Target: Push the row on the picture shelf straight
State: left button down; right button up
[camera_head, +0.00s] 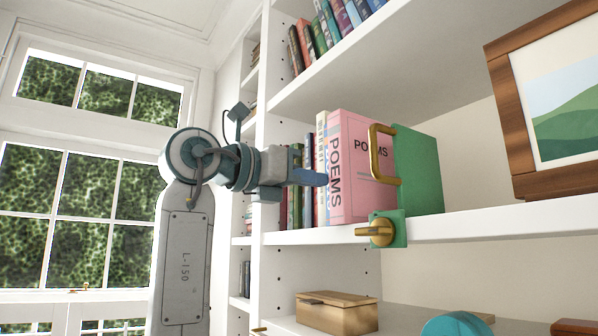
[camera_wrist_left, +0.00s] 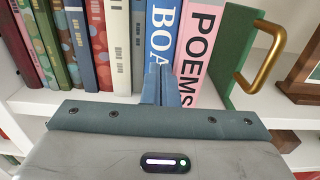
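The row of books stands on the white picture shelf (camera_head: 480,222), with a pink book marked POEMS (camera_head: 362,170) at its right end. The pink book also shows in the left wrist view (camera_wrist_left: 200,45), beside a blue book (camera_wrist_left: 163,25). A green bookend (camera_head: 418,165) with a brass handle (camera_head: 380,150) stands against the pink book's right side. My left gripper (camera_head: 323,179) is at the front of the row. In the left wrist view its fingers (camera_wrist_left: 161,75) are together, with nothing between them, at the blue book's spine. I cannot tell whether they touch it. My right gripper is not in view.
A wooden framed landscape picture (camera_head: 530,165) stands on the shelf at right. A green clamp with a brass knob (camera_head: 380,230) sits on the shelf's front edge. A wooden box (camera_head: 337,314) is below. An upper shelf (camera_head: 350,60) holds more books.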

pick_arm(q)
jog(key=shift+w, duration=0.2)
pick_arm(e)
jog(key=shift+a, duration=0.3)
pick_arm(q)
jog(key=shift+w+d, duration=0.1)
jog(key=shift+d, duration=0.2)
jog(key=shift+w+d, duration=0.25)
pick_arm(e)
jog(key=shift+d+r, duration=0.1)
pick_arm(q)
jog(key=shift+w+d, duration=0.1)
jog(key=shift+d, duration=0.1)
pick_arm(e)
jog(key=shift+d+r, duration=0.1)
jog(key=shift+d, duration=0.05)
pick_arm(q)
jog(key=shift+w+d+p, duration=0.3)
jog(key=shift+w+d, duration=0.1)
jog(key=shift+d, duration=0.1)
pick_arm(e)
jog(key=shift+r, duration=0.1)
pick_arm(q)
jog(key=b+v, duration=0.2)
jog(key=v, duration=0.2)
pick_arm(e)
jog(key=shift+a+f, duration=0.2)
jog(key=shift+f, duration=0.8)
